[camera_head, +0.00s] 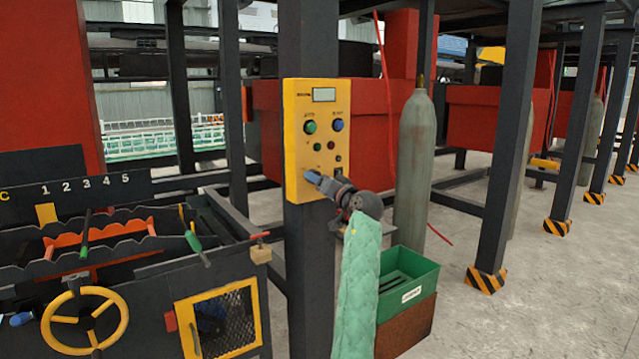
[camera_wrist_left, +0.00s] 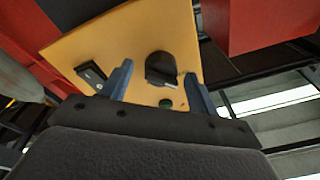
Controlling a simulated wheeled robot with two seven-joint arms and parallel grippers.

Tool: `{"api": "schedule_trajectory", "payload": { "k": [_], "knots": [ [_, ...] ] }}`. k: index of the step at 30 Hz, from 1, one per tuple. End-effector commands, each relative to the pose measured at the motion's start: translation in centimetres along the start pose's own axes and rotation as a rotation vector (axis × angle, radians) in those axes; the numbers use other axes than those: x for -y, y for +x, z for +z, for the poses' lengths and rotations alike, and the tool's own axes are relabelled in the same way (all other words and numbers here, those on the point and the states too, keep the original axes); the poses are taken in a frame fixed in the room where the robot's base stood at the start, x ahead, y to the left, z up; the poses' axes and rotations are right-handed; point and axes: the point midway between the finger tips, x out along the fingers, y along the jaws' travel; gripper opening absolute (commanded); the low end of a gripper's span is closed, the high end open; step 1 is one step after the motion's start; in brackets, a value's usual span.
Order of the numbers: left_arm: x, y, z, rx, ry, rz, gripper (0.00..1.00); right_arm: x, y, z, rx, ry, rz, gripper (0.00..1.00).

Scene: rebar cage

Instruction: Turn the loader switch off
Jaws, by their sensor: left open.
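A yellow control panel (camera_head: 292,130) is mounted on a dark post. It has a small display, several round buttons and switches; its labels are too small to read. My left gripper (camera_head: 312,178), on an arm in a green quilted sleeve, is at the panel's lower part and hides some of it. In the left wrist view the fingers (camera_wrist_left: 158,70) are open. A black rotary knob (camera_wrist_left: 160,66) shows between the fingertips; I cannot tell if they touch it. A black rocker switch (camera_wrist_left: 91,74) is beside the left finger. My right gripper is not in view.
A grey gas cylinder (camera_head: 413,160) stands right of the post. A green bin (camera_head: 408,284) on a brown box is below it. A machine with a yellow handwheel (camera_head: 122,318) and levers fills the lower left. Open floor lies at right.

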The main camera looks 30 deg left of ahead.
Motion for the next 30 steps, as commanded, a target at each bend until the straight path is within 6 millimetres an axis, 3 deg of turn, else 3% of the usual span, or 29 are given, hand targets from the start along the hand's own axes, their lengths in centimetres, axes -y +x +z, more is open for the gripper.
{"api": "schedule_trajectory", "payload": {
  "k": [15,30],
  "knots": [
    [-0.1,-6.8,0.1,0.000,-0.001,0.001,0.60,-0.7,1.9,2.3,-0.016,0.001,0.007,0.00],
    [-0.1,-7.1,0.0,0.000,0.000,0.001,0.60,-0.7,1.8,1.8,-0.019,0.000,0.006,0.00]
  ]
}}
